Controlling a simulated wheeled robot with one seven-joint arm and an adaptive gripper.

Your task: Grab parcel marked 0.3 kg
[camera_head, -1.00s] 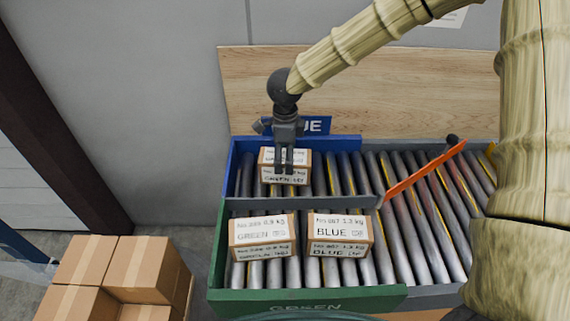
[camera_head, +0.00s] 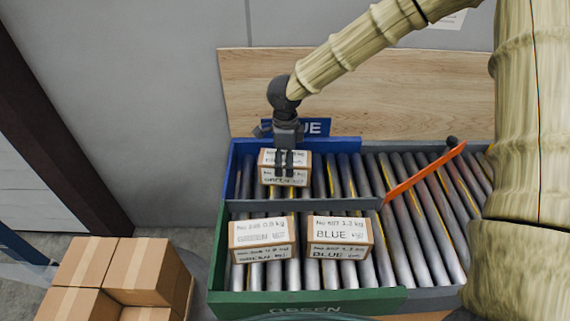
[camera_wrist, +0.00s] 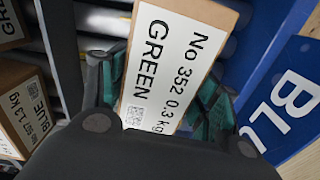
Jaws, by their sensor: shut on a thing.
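The parcel marked No 352, 0.3 kg, GREEN (camera_wrist: 175,62) is a small cardboard box with a white label. In the head view this parcel (camera_head: 302,160) sits in the blue-walled lane at the back left of the rollers. My gripper (camera_head: 284,170) reaches down over it from above. In the wrist view the teal finger pads of my gripper (camera_wrist: 158,92) are on both sides of the parcel, shut on it. Part of the parcel is hidden behind the fingers. Whether it is clear of the rollers cannot be told.
In the green-walled lane (camera_head: 215,262) stand a 0.9 kg GREEN parcel (camera_head: 262,235) and a 1.3 kg BLUE parcel (camera_head: 340,232). A grey divider (camera_head: 340,203) separates the lanes. An orange bar (camera_head: 425,172) slants across the rollers at right. Plain boxes (camera_head: 145,270) are stacked at lower left.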

